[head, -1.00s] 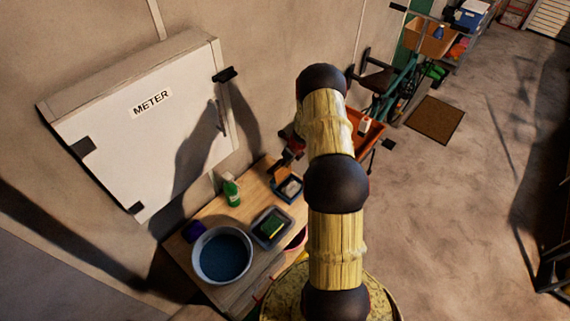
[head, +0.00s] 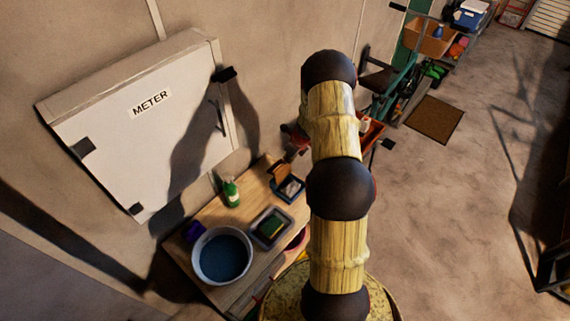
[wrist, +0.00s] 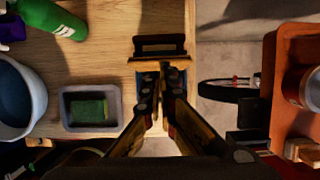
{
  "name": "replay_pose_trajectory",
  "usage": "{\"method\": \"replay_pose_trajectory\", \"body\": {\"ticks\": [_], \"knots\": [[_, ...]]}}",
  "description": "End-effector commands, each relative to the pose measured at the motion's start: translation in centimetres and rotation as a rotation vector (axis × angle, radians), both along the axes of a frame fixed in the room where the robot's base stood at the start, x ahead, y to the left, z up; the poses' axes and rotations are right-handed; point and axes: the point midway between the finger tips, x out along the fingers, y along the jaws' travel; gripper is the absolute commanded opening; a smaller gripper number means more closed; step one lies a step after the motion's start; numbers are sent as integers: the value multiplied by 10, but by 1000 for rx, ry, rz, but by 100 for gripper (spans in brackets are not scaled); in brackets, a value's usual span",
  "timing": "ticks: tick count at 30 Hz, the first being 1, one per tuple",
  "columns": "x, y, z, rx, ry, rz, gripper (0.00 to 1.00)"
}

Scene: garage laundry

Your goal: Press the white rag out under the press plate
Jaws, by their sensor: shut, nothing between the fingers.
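The white rag (head: 291,187) lies in a small blue tray (head: 290,197) at the right end of the wooden bench. The wooden press plate (head: 279,171) stands raised at the tray's back edge. In the wrist view the plate (wrist: 160,63) is seen nearly edge-on, with a dark handle bar (wrist: 160,43) beyond it. My gripper (wrist: 158,82) is shut and empty, and appears above the tray, in front of the plate. Its fingers hide most of the tray and the rag in the wrist view. In the head view my arm partly hides the gripper.
On the bench (head: 223,213) stand a washbasin (head: 222,256), a grey tray with a green sponge (head: 270,229), a green bottle (head: 231,192) and a purple item (head: 194,232). An orange container (wrist: 285,100) is close on the right. A meter box (head: 145,120) hangs on the wall.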

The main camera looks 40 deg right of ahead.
Motion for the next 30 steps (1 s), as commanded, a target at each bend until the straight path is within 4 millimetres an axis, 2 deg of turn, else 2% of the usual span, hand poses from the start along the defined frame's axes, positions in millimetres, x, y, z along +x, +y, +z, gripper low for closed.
{"method": "replay_pose_trajectory", "body": {"ticks": [1,6,12,30], "knots": [[-3,-2,13,-3,-3,-1,0],[-13,-3,42,-4,-4,-2,0],[-20,-3,61,-4,-5,-2,0],[-21,-4,65,-4,-5,-2,0]]}}
